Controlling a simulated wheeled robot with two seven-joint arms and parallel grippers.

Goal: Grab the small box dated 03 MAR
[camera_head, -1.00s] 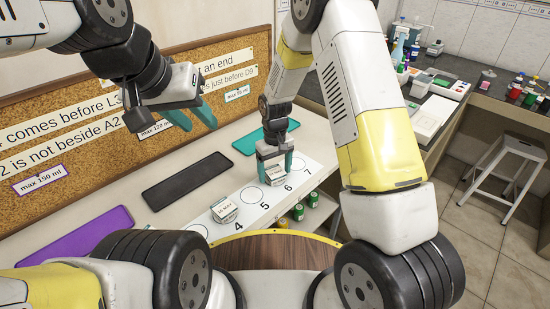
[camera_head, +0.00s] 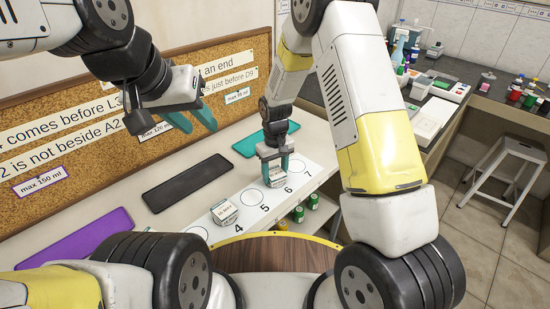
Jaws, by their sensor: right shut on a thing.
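A small white box (camera_head: 272,182) with a dark date label, too small to read surely, is between the fingers of my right gripper (camera_head: 273,170), over the numbered white strip near 6. My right gripper is shut on it. Another small white box (camera_head: 224,212) stands on the strip near 4; its label seems to end in MAR or MAY, and I cannot tell which. My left gripper (camera_head: 195,118) hangs in front of the corkboard, fingers apart, empty.
The white strip (camera_head: 252,198) has numbered circles. Purple (camera_head: 88,240), black (camera_head: 187,183) and teal (camera_head: 266,139) mats lie behind it. Green cans (camera_head: 312,201) stand on a lower shelf. A corkboard (camera_head: 60,140) with notes closes off the back. A stool (camera_head: 512,150) stands at the right.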

